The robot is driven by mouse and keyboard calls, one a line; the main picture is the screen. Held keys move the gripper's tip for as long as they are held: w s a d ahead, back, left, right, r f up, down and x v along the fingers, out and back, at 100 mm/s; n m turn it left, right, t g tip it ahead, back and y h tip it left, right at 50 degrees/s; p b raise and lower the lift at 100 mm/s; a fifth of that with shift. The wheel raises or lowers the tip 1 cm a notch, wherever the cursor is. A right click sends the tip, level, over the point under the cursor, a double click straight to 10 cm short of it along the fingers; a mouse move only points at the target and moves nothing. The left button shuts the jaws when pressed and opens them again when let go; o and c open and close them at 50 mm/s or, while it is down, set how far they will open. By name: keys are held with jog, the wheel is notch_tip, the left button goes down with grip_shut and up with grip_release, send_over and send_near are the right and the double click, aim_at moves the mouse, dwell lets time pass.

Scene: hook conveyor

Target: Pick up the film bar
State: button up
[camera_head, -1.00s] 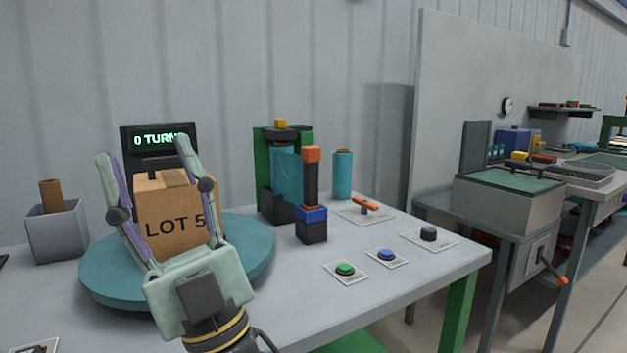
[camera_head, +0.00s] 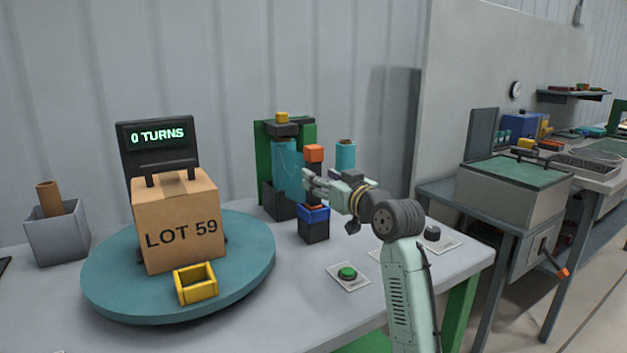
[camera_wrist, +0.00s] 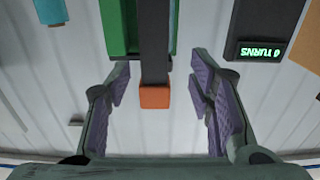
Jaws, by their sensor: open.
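The film bar (camera_head: 314,154) is a dark upright bar with an orange top. It stands on a black block with a blue band (camera_head: 314,215), in front of the teal film roll (camera_head: 288,165). My gripper (camera_head: 308,184) is open at the height of the bar, just below its orange top, and partly hides it. In the wrist view the bar's orange end (camera_wrist: 155,97) lies between the two spread purple-padded fingers, with a gap on both sides. I see no contact.
A carton marked LOT 59 (camera_head: 180,222) stands on the teal turntable (camera_head: 105,290) with a yellow open frame (camera_head: 195,284) in front. A second teal roll (camera_head: 345,158) stands behind my gripper. A green button (camera_head: 347,273) lies at the table's front.

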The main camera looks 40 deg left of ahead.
aim_at(317, 173)
jog(key=p+x, duration=0.2)
jog(key=x, duration=0.2)
jog(key=shift+w, duration=0.3)
jog(key=shift+w+a+f, duration=0.1)
jog(key=shift+w+a, duration=0.2)
jog(key=shift+a, duration=0.3)
jog(key=shift+c, duration=0.4)
grip_shut()
